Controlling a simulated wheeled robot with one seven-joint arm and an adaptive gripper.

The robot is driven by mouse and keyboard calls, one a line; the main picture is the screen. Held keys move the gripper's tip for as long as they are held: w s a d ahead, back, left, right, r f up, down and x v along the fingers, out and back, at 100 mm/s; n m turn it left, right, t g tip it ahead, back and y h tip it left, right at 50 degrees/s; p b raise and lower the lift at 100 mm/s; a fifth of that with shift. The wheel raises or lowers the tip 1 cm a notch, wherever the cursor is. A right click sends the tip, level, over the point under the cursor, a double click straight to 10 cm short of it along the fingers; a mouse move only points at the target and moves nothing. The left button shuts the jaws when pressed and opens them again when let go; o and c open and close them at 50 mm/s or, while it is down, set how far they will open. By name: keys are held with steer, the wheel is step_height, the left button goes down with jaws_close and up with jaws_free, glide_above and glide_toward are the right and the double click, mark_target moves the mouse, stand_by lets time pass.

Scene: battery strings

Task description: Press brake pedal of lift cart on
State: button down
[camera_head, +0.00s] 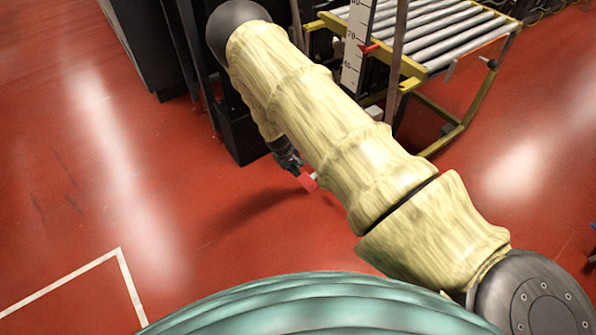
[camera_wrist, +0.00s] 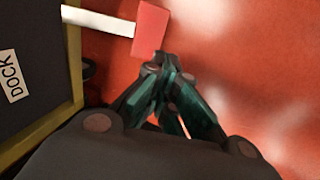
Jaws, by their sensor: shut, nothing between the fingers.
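The brake pedal is a red pad (camera_wrist: 151,28) on a white lever (camera_wrist: 98,21) that sticks out from the cart's side in the wrist view. In the head view my gripper (camera_head: 296,168) points down at the pad, low over the floor.
A dark cart panel with a "DOCK" label (camera_wrist: 14,76) and a yellow edge (camera_wrist: 72,85) lies left in the wrist view. A dark cabinet (camera_head: 145,40) stands at upper left. A white scale (camera_head: 357,45) rises by the cart. The red floor (camera_head: 90,180) is clear at left.

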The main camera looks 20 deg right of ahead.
steer(key=shift+a+p+v, duration=0.25)
steer(key=shift+v, duration=0.85)
steer(key=shift+a+p+v, duration=0.2)
steer(key=shift+v, duration=0.85)
steer(key=shift+s+f, duration=0.15)
steer(key=shift+s, duration=0.05)
steer(key=s+a+f+m+y, duration=0.1)
steer(key=s+f, duration=0.1)
steer(key=s, duration=1.1)
steer(key=s+f+y, duration=0.1)
steer(key=s+f, duration=0.2)
steer(key=s, duration=0.9)
steer(key=s+a+r+m+y, duration=0.1)
steer(key=s+a+r, duration=0.2)
steer(key=s, duration=0.6)
steer(key=s+a+r, duration=0.2)
steer(key=s+r, duration=0.1)
steer(key=s, duration=0.6)
step_height(320, 180, up, 30)
steer(key=s+p, duration=0.1)
steer(key=p, duration=2.7)
steer(key=shift+a+f+m+g+p, duration=0.2)
steer(key=shift+m+g+p, duration=0.1)
steer(key=shift+p, duration=0.1)
